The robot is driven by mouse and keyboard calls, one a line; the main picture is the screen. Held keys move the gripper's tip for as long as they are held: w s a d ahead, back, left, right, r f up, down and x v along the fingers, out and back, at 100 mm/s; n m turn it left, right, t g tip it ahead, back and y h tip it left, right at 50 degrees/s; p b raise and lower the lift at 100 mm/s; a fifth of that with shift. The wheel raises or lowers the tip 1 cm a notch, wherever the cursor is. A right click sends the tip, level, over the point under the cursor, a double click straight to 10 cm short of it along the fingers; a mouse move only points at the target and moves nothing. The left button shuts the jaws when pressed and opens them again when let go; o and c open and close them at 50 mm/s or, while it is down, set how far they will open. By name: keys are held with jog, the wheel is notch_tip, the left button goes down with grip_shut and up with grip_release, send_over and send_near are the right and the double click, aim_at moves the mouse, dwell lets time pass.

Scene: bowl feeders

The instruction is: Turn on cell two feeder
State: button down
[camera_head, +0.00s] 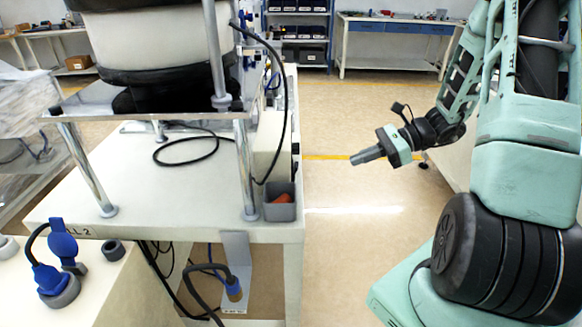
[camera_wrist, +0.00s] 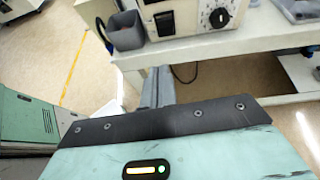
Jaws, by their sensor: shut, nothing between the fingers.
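The cell two feeder's white and black bowl (camera_head: 160,48) stands on a metal plate with legs, on a white table whose edge label (camera_head: 78,232) reads "LL 2". A pale control box (camera_head: 268,150) sits at the table's right side, seen edge-on. My gripper (camera_head: 362,157) is shut and empty, over the aisle right of the table. In the wrist view its fingers (camera_wrist: 158,88) point toward the table edge, apart from the box.
A grey bin (camera_head: 281,203) with something orange inside sits at the table's front right corner. A black cable (camera_head: 285,110) loops beside the box. Blue plugs (camera_head: 60,265) stand at the lower left. The aisle floor (camera_head: 335,215) is clear. Workbenches (camera_head: 395,45) stand behind.

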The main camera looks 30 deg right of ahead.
jog(key=shift+w+d+f+m+t, duration=0.3)
jog(key=shift+d+m+t, duration=0.1)
jog(key=shift+d, duration=0.15)
send_near(295, 172)
jog(key=w+a+f, duration=0.2)
jog(key=w+f, duration=0.1)
jog(key=f, duration=0.1)
jog(key=shift+w+a+r, duration=0.45)
jog(key=shift+w+a, duration=0.15)
jog(key=shift+a, duration=0.15)
